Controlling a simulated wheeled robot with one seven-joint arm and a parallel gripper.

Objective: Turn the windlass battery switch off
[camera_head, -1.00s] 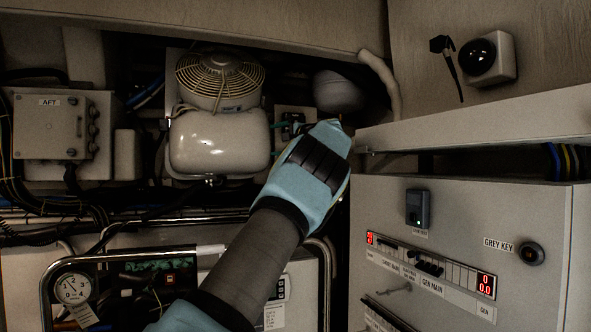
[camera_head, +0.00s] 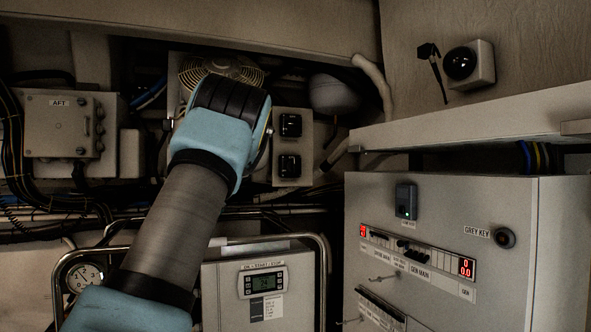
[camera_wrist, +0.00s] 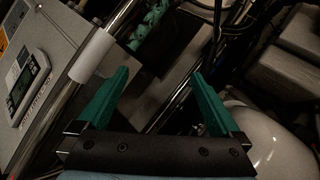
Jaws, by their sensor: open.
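No switch in view carries a readable windlass label, so I cannot tell which one it is. A pale plate (camera_head: 309,150) at the centre back bears two black square switches, an upper one (camera_head: 290,125) and a lower one (camera_head: 289,166); their labels are too small to read. My gripper (camera_wrist: 160,73) shows in the wrist view with its green fingers spread and nothing between them. In the head view my arm hides the fingers; my wrist is in front of the white compressor and fan (camera_head: 203,70), left of the plate and apart from the switches.
A grey cabinet (camera_head: 395,205) with red displays and a grey key switch (camera_head: 503,238) stands at right, under a ledge (camera_head: 470,122). A metal rail (camera_head: 323,275) surrounds a controller box (camera_head: 225,305) below. An AFT box (camera_head: 60,125) is at left.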

